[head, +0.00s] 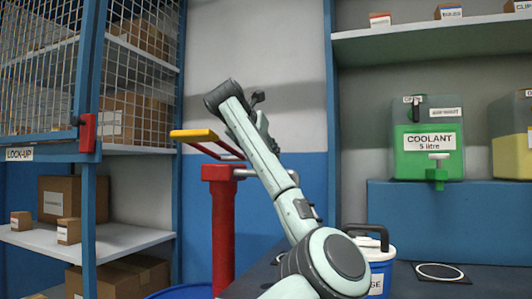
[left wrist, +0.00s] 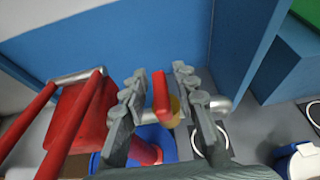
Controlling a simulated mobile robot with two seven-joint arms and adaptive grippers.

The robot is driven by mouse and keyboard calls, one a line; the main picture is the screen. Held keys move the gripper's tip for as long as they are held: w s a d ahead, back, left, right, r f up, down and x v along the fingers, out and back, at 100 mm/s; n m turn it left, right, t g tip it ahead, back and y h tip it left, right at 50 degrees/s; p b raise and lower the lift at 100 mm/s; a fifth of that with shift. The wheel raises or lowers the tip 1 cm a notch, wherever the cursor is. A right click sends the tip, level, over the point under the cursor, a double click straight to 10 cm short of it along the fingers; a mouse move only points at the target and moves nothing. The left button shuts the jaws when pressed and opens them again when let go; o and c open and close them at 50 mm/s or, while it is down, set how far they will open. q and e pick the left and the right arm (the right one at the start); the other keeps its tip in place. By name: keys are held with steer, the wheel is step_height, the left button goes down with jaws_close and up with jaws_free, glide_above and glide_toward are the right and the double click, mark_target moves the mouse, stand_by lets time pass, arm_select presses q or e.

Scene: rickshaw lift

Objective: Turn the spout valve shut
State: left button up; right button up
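A red lever (left wrist: 161,95), which looks like the spout valve's handle, stands over a brass-coloured body (left wrist: 175,111) on a silver spout pipe (left wrist: 220,106). In the left wrist view the lever looks crosswise to the pipe. My left gripper (left wrist: 161,72) is open, with one finger on each side of the lever and visible gaps between. In the head view the silver pipe (head: 243,172) leaves the top of a red pump post (head: 222,230); my left arm hides the lever and most of the gripper. My right gripper is not in view.
The pump's yellow handle (head: 193,134) sticks out left of the post. A blue drum (left wrist: 165,137) stands below. A white and blue bucket (head: 378,256) is on the right. A green coolant container (head: 428,160) with a tap sits on a blue ledge. A wire-mesh locker (head: 90,150) stands left.

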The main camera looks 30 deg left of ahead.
arm_select(q)
steer(key=shift+s, duration=0.1)
steer(key=v, duration=1.1)
steer(key=shift+s, duration=0.4)
steer(key=shift+r, duration=0.1)
